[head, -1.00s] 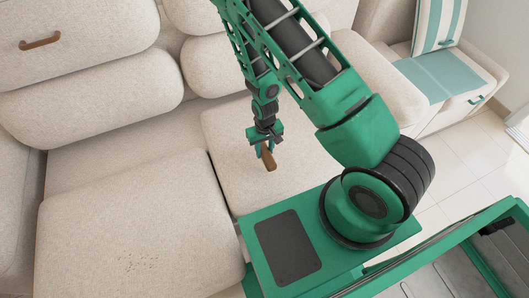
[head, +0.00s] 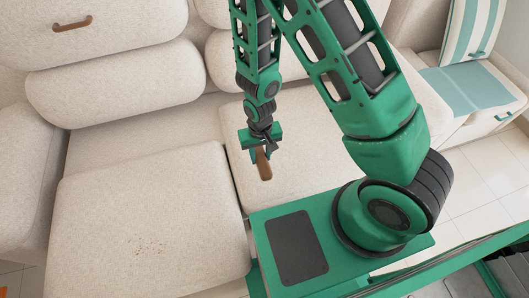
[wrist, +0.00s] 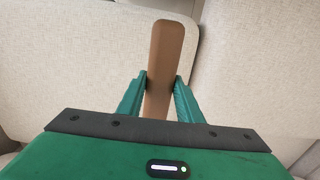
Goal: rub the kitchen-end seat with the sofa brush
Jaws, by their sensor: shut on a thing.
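My gripper (head: 262,152) is shut on the brown wooden handle of the sofa brush (head: 264,165). In the wrist view my gripper (wrist: 161,82) pinches the brush (wrist: 170,50) between two green fingers. Its bristles cannot be made out in either view. I cannot tell from the frames which seat is at the kitchen end.
Back cushions (head: 115,80) line the sofa's rear, one with a brown strap handle (head: 72,24). A left armrest (head: 30,190) bounds the left seat. A teal-striped cushion (head: 468,30) and teal cloth (head: 468,88) lie at the right. Tiled floor (head: 480,180) shows at the right.

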